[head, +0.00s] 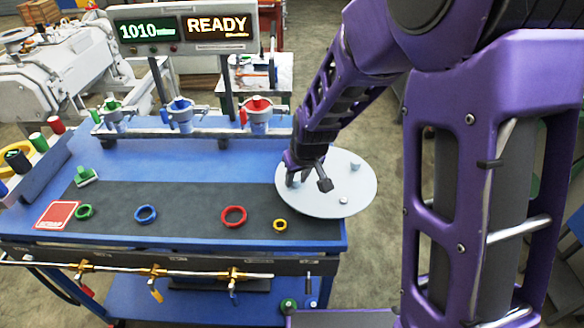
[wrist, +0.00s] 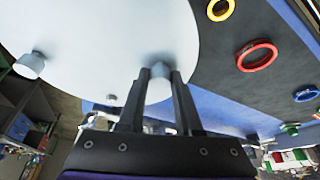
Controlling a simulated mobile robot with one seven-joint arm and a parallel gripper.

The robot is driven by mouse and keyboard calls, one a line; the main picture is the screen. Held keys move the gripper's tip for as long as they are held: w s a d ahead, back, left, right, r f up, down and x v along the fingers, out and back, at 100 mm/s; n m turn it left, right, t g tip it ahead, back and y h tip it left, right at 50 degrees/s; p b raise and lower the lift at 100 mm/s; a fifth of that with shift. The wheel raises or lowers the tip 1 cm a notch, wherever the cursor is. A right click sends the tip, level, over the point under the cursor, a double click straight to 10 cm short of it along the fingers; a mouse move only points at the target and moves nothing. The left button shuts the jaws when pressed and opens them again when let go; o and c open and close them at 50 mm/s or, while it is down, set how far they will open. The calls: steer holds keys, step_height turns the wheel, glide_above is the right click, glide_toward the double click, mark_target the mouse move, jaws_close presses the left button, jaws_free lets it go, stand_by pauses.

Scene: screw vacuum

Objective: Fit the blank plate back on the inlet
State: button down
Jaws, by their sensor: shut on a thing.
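The blank plate (head: 335,200) is a large pale grey disc with several small knobs. In the head view it is at the right end of the blue bench, partly out past its edge. My gripper (head: 301,180) is at its left part. In the wrist view my gripper (wrist: 159,82) has its two fingers on either side of one knob, shut on it, and the plate (wrist: 100,40) fills the upper left. Whether the plate touches the bench is unclear. I cannot pick out the inlet for certain; a grey machine (head: 65,75) stands behind the bench at left.
The bench (head: 150,165) bears a green ring (head: 84,212), blue ring (head: 146,214), red ring (head: 234,216) and yellow ring (head: 280,225), plus a red card (head: 58,215). Several clamped fittings line a rail at the back, under a display (head: 185,30) reading READY.

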mark_target(297, 190)
steer(key=shift+w+f, duration=0.1)
steer(key=shift+f, duration=2.2)
steer(key=shift+f+b, duration=0.1)
steer(key=shift+b, duration=0.25)
steer(key=c, duration=0.6)
jaws_free()
steer(key=p+v, duration=0.1)
steer(key=v, duration=1.1)
steer(key=shift+p, duration=0.35)
